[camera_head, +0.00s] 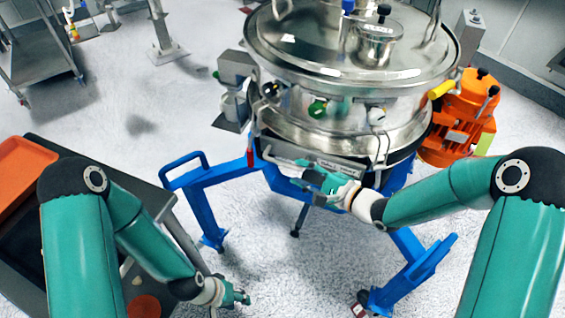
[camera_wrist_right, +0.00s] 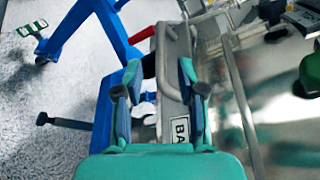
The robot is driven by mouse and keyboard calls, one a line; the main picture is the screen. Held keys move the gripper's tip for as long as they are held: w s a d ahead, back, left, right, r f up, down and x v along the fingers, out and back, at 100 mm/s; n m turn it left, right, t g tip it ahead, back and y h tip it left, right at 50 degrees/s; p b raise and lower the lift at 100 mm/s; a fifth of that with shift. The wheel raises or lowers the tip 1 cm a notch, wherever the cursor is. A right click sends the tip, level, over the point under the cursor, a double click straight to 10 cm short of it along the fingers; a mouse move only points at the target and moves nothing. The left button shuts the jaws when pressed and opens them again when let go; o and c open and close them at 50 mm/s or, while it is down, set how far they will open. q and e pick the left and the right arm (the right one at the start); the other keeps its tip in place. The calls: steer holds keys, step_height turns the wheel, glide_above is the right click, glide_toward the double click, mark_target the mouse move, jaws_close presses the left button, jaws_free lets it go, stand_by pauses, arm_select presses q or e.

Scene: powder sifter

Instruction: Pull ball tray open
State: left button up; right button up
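The ball tray (camera_head: 318,164) is a metal drawer front low on the steel sifter (camera_head: 345,85), partly hidden by my right gripper in the head view. In the right wrist view its label plate (camera_wrist_right: 180,132) reads "BA", the rest covered. A curved metal handle (camera_wrist_right: 163,68) shows between the fingers of my right gripper (camera_wrist_right: 158,88). The fingers are apart, one on each side of the handle, and I see no clear grip on it. In the head view my right gripper (camera_head: 308,183) is at the tray front. My left gripper (camera_head: 243,298) hangs low, away from the tray; its opening is unclear.
The sifter stands on a blue frame (camera_head: 217,180) with legs spreading to both sides. An orange motor (camera_head: 462,118) is at its right. A dark cart (camera_head: 172,225) with an orange tray (camera_head: 22,165) stands at the left. The floor before the tray is mostly clear.

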mark_target(288, 166)
steer(key=x, duration=0.7)
jaws_close()
